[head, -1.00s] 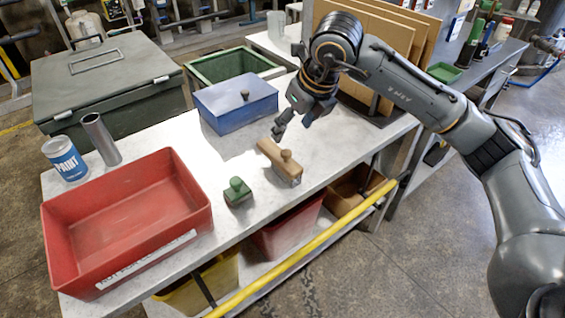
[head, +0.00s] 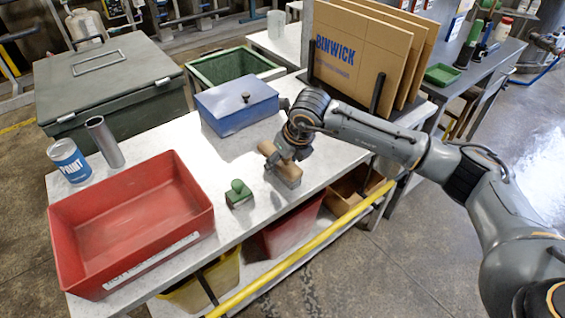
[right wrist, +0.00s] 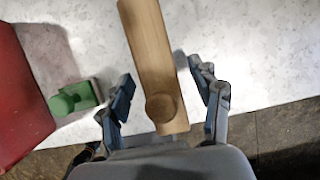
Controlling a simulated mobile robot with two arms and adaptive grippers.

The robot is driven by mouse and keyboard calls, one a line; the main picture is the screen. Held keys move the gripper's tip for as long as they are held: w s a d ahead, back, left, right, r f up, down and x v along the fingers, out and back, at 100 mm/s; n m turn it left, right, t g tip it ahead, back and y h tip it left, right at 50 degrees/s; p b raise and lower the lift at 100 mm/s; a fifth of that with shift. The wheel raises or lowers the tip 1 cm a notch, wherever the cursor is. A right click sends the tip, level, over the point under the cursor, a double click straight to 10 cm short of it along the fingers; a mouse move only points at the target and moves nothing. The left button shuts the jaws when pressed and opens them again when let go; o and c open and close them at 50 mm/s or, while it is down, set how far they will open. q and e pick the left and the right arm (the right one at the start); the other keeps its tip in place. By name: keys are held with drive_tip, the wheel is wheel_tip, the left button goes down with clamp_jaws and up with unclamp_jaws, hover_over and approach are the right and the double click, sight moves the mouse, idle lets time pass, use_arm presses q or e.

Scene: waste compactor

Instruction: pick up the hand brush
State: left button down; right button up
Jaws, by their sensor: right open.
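The hand brush (head: 289,175) is a tan wooden block with a round knob, lying on the white worktop near its front edge. It also shows in the right wrist view (right wrist: 149,50), its long body running up from the knob. My right gripper (head: 284,157) is right over the brush and hides part of it. In the right wrist view the gripper (right wrist: 166,92) is open, with one finger on each side of the brush's knob end and a gap to each side. My left gripper is in neither view.
A green knobbed block (head: 238,193) stands left of the brush, and a red tray (head: 62,240) lies further left. A blue lidded box (head: 236,105) is behind. A yellow rail (head: 300,262) runs along the bench front. Cardboard sheets (head: 345,45) stand at the back right.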

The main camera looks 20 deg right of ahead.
drive_tip(key=shift+f, duration=0.15)
drive_tip(key=shift+c, duration=0.2)
drive_tip(key=c, duration=1.3)
drive_tip(key=shift+w+r+b, duration=0.1)
drive_tip(key=shift+r+b, duration=0.25)
drive_tip(key=shift+r, duration=0.3)
drive_tip(key=s+a+r+b, duration=0.1)
drive_tip(key=s+a+r, duration=0.2)
drive_tip(key=r, duration=0.1)
drive_tip(key=s+a+r+b, duration=0.1)
drive_tip(key=s+a+r, duration=0.2)
drive_tip(key=r, duration=0.1)
drive_tip(key=s+a+r+b, duration=0.1)
drive_tip(key=s+a+r, duration=0.3)
drive_tip(key=shift+a, duration=0.1)
